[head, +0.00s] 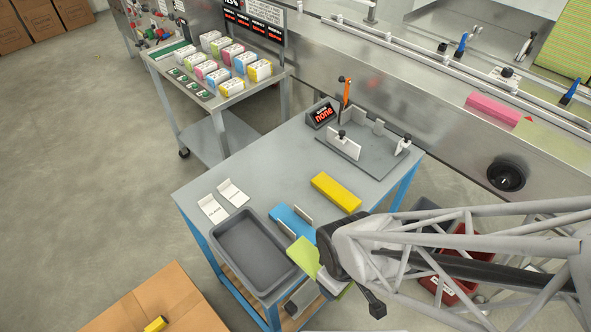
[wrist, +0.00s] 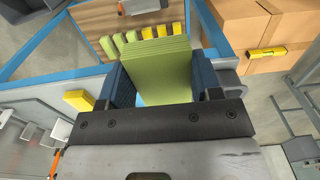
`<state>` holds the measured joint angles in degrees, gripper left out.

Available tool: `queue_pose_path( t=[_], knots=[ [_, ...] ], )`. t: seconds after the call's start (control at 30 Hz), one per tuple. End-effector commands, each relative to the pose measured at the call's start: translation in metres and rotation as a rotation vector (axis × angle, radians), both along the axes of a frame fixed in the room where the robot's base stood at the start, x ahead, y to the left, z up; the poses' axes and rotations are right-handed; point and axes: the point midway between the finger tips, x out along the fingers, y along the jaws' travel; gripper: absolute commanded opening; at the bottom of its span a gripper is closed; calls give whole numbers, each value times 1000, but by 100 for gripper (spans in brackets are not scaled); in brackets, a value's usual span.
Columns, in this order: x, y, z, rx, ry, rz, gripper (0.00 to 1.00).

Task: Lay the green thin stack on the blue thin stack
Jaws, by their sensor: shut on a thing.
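The green thin stack (wrist: 160,68) is clamped between the two blue fingers of my gripper (wrist: 160,82) in the wrist view. In the head view, the green stack (head: 304,255) shows beside my gripper (head: 322,266), which hides part of it. The blue thin stack (head: 291,221) lies flat on the table between two small upright plates, just beyond the green stack. A sliver of light blue shows under the green stack's near left edge in the wrist view. How high the green stack is above the table I cannot tell.
A grey tray (head: 226,239) stands left of the stacks. A yellow stack (head: 336,192) lies to the right. Two white labelled plates (head: 222,200) are behind the tray. A grey fixture (head: 369,160) and a "none" display (head: 322,114) stand at the back. The table's middle is clear.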

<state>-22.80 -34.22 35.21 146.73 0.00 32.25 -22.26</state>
Motion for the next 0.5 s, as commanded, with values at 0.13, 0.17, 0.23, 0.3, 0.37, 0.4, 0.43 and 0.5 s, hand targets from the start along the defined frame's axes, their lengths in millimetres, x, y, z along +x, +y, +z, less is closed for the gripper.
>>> queue_pose_path(
  t=[0.13, 0.17, 0.23, 0.3, 0.37, 0.4, 0.43, 0.5],
  knots=[
    [0, 0, 0, 0, 0, 0, 36],
    [0, 0, 0, 0, 0, 0, 36],
    [0, 0, 0, 0, 0, 0, 36],
    [0, 0, 0, 0, 0, 0, 36],
    [1, 0, 0, 0, 0, 0, 36],
    [2, 1, 0, 0, 0, 0, 36],
    [2, 1, 0, 0, 0, 0, 36],
    [4, 2, 0, 0, 0, -1, 36]
  ],
)
